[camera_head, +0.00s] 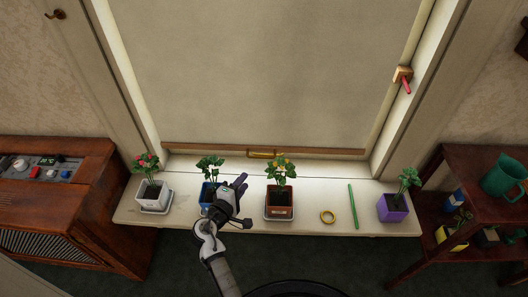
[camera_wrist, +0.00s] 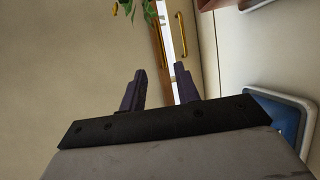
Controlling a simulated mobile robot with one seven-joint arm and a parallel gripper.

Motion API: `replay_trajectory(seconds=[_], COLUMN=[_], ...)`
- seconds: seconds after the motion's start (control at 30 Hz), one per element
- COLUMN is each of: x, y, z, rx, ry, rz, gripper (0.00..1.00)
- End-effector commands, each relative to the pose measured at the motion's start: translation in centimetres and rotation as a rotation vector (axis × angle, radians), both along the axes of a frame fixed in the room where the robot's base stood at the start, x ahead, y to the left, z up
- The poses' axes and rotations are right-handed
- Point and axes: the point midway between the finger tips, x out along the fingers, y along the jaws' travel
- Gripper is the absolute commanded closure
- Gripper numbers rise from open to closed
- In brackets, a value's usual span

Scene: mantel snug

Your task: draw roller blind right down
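The cream roller blind (camera_head: 260,70) covers most of the window and hangs low. Its wooden bottom bar (camera_head: 210,149) is a little above the sill, with a narrow bright gap beneath. A brass handle (camera_head: 262,154) is at the bar's middle; it also shows in the wrist view (camera_wrist: 181,37), beyond my fingers. My gripper (camera_head: 241,183) is over the sill, below and left of the handle, apart from it. In the wrist view my gripper (camera_wrist: 160,85) has its fingers apart with nothing between them. My gripper and wrist partly hide a blue pot (camera_head: 207,190).
Potted plants line the sill (camera_head: 180,215): a white pot (camera_head: 151,194) left, a brown pot (camera_head: 279,202) near the handle, a purple pot (camera_head: 392,208) right. A yellow ring (camera_head: 327,216) and green stick (camera_head: 352,206) lie there.

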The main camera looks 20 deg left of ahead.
Motion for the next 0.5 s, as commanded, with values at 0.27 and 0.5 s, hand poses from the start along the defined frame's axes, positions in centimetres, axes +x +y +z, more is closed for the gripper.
replay_trajectory(seconds=[0.27, 0.5], x=[5.1, 9.9], y=[-0.6, -1.2], z=[-0.7, -1.7], rx=[0.001, 0.003], ry=[-0.001, 0.000], rz=[-0.003, -0.002], gripper=[0.68, 0.68])
